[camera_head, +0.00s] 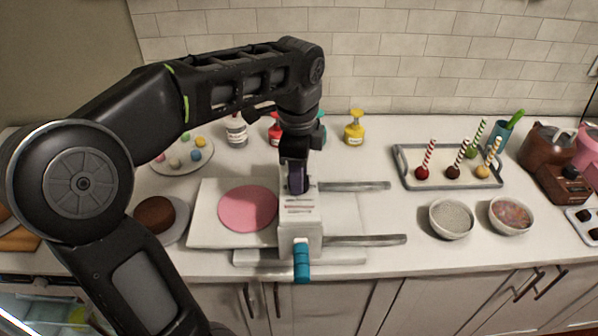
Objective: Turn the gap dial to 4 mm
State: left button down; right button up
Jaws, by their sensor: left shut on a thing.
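A white dough sheeter (301,226) stands on the counter, with metal rods reaching out to its right and a teal crank handle (302,262) at its front. A round pink sheet (248,209) lies on its left-hand board. My left gripper (296,188) points down onto the rear top of the sheeter and is shut on the gap dial there. The gripper hides the dial, so its setting cannot be read. Small markings show on the sheeter's top just in front of the gripper, too small to read. My right gripper is not in view.
A brown cake (155,215) on a stand is at the left, with a plate of coloured balls (181,155) behind it. Bottles (355,128) stand at the back. A tray of cake pops (447,168) and two bowls (451,219) are at the right.

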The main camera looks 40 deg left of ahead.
pick_arm(q)
jog(key=shift+n, duration=0.5)
jog(key=n, duration=0.3)
jog(key=shift+n, duration=0.3)
jog(key=n, duration=0.4)
jog(key=shift+w+g, duration=0.1)
jog(key=shift+g, duration=0.2)
jog(key=c, duration=0.9)
grip_release()
jog(key=shift+r, duration=0.1)
